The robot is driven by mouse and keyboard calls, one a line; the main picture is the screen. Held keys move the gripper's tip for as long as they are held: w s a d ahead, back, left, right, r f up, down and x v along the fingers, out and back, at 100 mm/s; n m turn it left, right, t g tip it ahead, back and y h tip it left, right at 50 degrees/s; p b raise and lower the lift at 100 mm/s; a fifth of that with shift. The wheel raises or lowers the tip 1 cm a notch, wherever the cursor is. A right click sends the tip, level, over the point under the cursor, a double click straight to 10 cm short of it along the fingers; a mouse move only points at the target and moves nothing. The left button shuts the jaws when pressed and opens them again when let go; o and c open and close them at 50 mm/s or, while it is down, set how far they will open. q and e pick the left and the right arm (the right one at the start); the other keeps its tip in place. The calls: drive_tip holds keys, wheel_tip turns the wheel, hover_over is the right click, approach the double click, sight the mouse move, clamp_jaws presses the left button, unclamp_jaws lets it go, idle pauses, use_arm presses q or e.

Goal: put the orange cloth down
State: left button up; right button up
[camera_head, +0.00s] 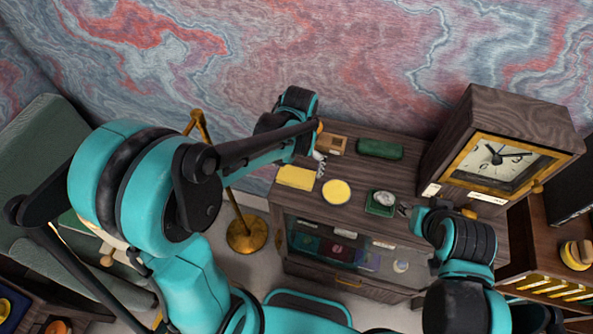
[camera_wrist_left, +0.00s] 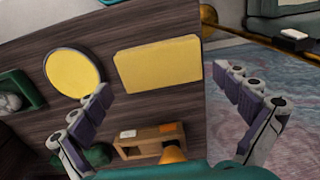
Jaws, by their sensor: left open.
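A flat yellow-orange rectangle (camera_head: 295,178), the only cloth-like piece I see, lies on the dark wooden cabinet top (camera_head: 357,168) near its left edge. In the left wrist view the same cloth (camera_wrist_left: 158,65) lies flat with rounded corners, and nothing grips it. My left gripper (camera_head: 319,162) is just right of and behind it. Its fingers (camera_wrist_left: 165,105) are spread wide and empty in the left wrist view, with the cloth beyond them. My right gripper (camera_head: 404,210) is beside the green-framed dial; its fingers are too small to read.
A round yellow disc (camera_head: 336,192) lies right of the cloth. A green-framed dial (camera_head: 381,202), a green case (camera_head: 380,149) and a small wooden box (camera_head: 331,143) share the top. A large clock (camera_head: 500,150) stands at the right. A brass stand (camera_head: 247,232) is left of the cabinet.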

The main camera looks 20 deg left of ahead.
sight(297, 175)
use_arm(q)
wheel_tip(297, 175, up, 8)
drive_tip(key=s+a+r+t, duration=0.1)
drive_tip(key=s+a+t, duration=0.1)
drive_tip(key=s, duration=0.3)
drive_tip(key=s+a+r+t, duration=0.1)
drive_tip(key=s+a+t, duration=0.1)
drive_tip(key=s+t, duration=0.3)
drive_tip(key=shift+s+a+r+p, duration=0.2)
drive_tip(key=shift+a+r+p, duration=0.15)
drive_tip(key=shift+a+p, duration=0.1)
